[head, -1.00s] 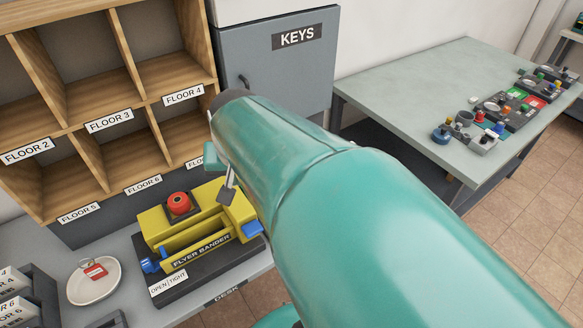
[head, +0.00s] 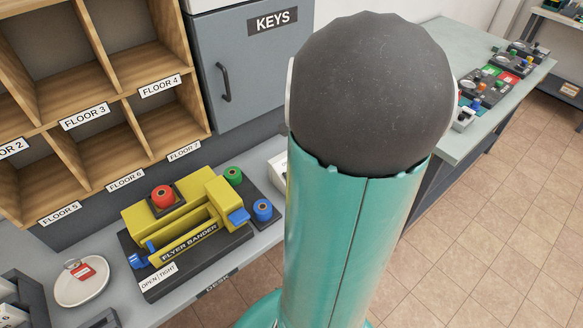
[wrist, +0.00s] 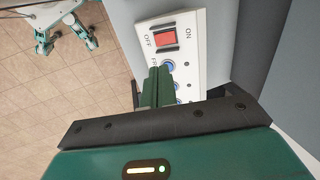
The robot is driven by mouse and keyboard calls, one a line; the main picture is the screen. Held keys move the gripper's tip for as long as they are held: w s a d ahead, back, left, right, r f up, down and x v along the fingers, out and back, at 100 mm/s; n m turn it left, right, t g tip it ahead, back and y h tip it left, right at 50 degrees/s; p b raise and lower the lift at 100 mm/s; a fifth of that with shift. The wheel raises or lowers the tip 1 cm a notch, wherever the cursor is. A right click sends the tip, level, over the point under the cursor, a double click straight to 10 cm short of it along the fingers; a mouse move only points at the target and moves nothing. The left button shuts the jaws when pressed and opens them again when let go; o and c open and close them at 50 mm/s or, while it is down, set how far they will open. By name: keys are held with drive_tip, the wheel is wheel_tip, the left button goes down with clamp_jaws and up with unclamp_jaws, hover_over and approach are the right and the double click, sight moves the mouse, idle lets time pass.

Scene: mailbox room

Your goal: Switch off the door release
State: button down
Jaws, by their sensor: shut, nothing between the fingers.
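In the wrist view a white switch panel (wrist: 185,20) carries a red rocker switch (wrist: 166,38) between the printed words OFF and ON. I cannot tell which side of the rocker is pressed. Below it on the panel are blue round parts (wrist: 170,66) and a label that starts with "FR", mostly covered. No "door release" wording is readable. My gripper (wrist: 157,72) is shut and empty, its green fingertips over the panel just below the red rocker. I cannot tell whether they touch it. In the head view my arm hides the gripper.
In the head view, a yellow flyer bander (head: 185,220) and a white dish (head: 82,282) stand on the desk (head: 225,272). Behind are wooden pigeonholes (head: 75,105) and a grey KEYS cabinet (head: 250,80). A side table (head: 455,120) with several controls stands right. Floor there is open.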

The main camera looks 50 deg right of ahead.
drive_tip(key=x, duration=1.3)
drive_tip(key=shift+s+f, duration=0.1)
drive_tip(key=shift+f, duration=0.05)
